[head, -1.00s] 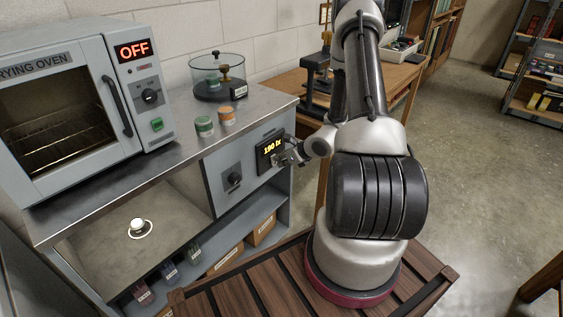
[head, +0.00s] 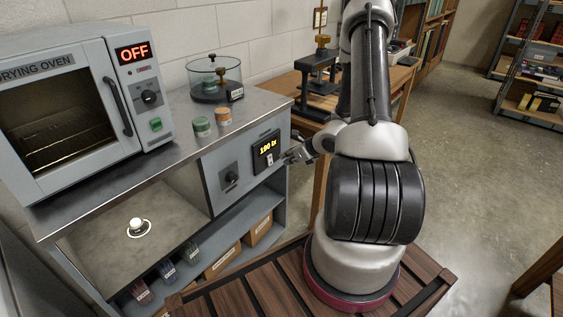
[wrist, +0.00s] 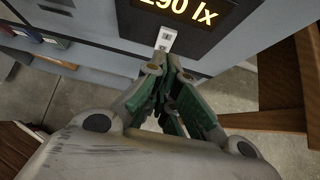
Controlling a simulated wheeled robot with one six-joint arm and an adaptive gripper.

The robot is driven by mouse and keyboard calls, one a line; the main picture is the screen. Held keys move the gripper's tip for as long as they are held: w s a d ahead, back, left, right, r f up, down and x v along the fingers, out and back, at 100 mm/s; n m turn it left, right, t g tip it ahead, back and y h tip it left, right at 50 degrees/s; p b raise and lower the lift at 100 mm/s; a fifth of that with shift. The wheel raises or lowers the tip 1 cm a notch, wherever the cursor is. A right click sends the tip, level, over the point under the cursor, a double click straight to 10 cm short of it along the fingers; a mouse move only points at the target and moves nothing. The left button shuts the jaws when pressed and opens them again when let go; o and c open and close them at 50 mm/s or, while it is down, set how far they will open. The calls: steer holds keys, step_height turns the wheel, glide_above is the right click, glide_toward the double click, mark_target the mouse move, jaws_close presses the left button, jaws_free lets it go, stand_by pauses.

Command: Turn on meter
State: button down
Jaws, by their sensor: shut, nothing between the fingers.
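The meter (head: 266,150) is a dark panel on the front of the grey cabinet, with a lit yellow display. In the wrist view its display (wrist: 180,8) reads about 190 lx, partly cut off by the top edge. A small white switch (wrist: 166,38) sits just below the display; it also shows in the head view (head: 270,159). My gripper (wrist: 168,68) is shut and empty, its fingertips just below the switch in the wrist view; I cannot tell whether they touch it. In the head view my gripper (head: 288,157) is just right of the meter.
A dark knob (head: 231,179) is left of the meter on the same front. The drying oven (head: 75,110) reads OFF. Two small jars and a glass desiccator (head: 214,82) stand on the cabinet top. A wooden table (head: 285,84) is behind my arm.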

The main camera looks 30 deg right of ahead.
steer(key=w+r+v, duration=0.1)
steer(key=v, duration=0.6)
steer(key=shift+s+r, duration=0.25)
steer(key=shift+r, duration=0.05)
steer(key=s+a+r+n+g+y, duration=0.2)
steer(key=s+a+r+n+g, duration=0.25)
steer(key=s+n, duration=0.35)
steer(key=s+a+r+n+g+y, duration=0.25)
steer(key=s+a+r+n, duration=0.2)
steer(key=s+n, duration=0.45)
steer(key=s+a+r+n+t+h, duration=0.1)
steer(key=s+r+n+h, duration=0.2)
steer(key=r+n, duration=0.4)
steer(key=s+a+r+n+t+h, duration=0.1)
steer(key=s+r+n+h, duration=0.3)
steer(key=r, duration=1)
steer(key=shift+s+a+n+h, duration=0.2)
steer(key=shift+n+h, duration=0.25)
steer(key=shift+n, duration=1.45)
